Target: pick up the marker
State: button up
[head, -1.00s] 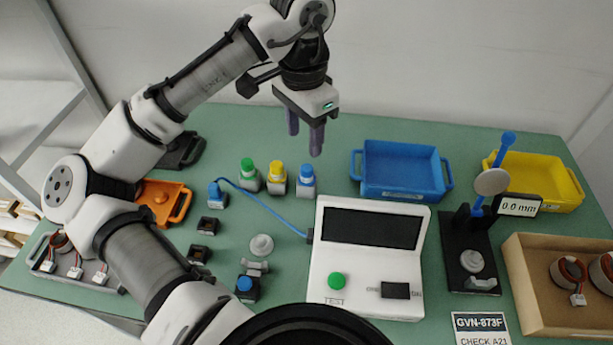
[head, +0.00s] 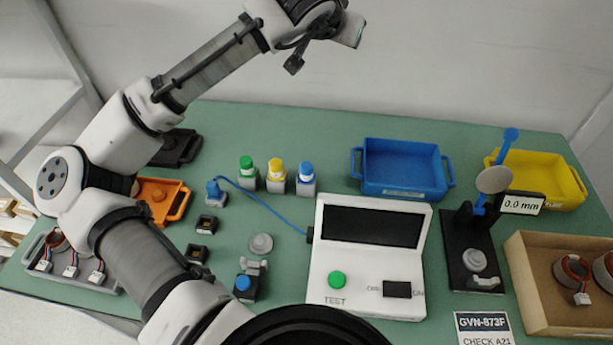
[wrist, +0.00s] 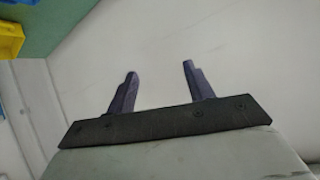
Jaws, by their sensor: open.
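Three small white-bodied bottle-like markers stand upright in a row on the green table: a green-capped one (head: 247,176), a yellow-capped one (head: 276,177) and a blue-capped one (head: 306,180). Which of them is the task's marker I cannot tell. My gripper shows in the wrist view (wrist: 159,69) with its two dark purple fingers apart and nothing between them. In the head view my wrist is high at the top, above and right of the markers and well clear of them; the fingers are hidden there. No marker shows in the wrist view.
A blue bin (head: 404,172) stands right of the markers, a yellow bin (head: 540,178) further right. A white tester (head: 368,262) with a blue cable is in front. A black gauge stand (head: 470,250) and a cardboard box (head: 560,325) are at right. An orange tray (head: 160,200) lies left.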

jog(key=w+d+r+m+t+h+b, duration=0.1)
jog(key=d+r+m+t+h, duration=0.2)
jog(key=r, duration=0.4)
jog(key=d+r+m+t+h, duration=0.1)
jog(key=d+r+t+h, duration=0.2)
jog(key=r+h, duration=0.35)
jog(key=s+d+m+g+h+b, duration=0.1)
jog(key=s+d+m+g+h, duration=0.6)
jog(key=s+m+g, duration=0.65)
jog(key=m+g+y+b, duration=0.2)
jog(key=m+g+y, duration=0.1)
jog(key=y, duration=1.8)
send_over(306, 165)
notch_tip(306, 165, down, 25)
jog(key=shift+n, duration=0.25)
notch_tip(306, 165, down, 8)
jog(key=shift+s+r+p, duration=0.1)
jog(key=shift+r+p, duration=0.05)
jog(key=shift+p, duration=0.6)
jog(key=shift+f+p, duration=1.05)
jog(key=shift+f, duration=1.75)
jog(key=c, duration=1.1)
